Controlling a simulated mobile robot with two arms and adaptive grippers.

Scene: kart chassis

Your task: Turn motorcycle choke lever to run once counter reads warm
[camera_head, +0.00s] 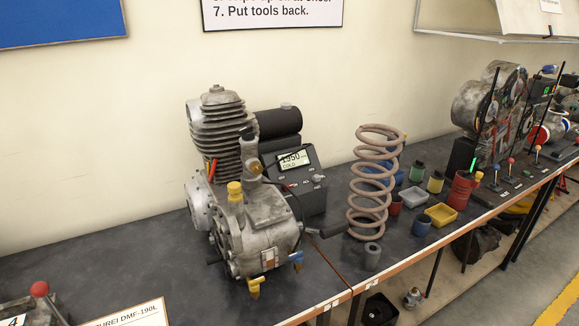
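A grey finned motorcycle engine (245,215) stands on the dark bench. A counter (293,180) with a lit screen stands behind it to the right. Its screen (293,160) reads roughly 1990, with a smaller word below that looks like COLD. Small handles show on the engine: a red one (212,168) at the left, a yellow tap (254,288) and a blue one (297,258) low at the front, and a black lever (334,230) sticking out right. I cannot tell which is the choke lever. Neither of my grippers is in view.
A large coil spring (372,185) stands right of the engine. Several small cups and a yellow tray (441,215) lie beyond it, with a red can (463,188). A card (130,315) and a red knob (39,289) are at the lower left. The bench (110,255) left of the engine is clear.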

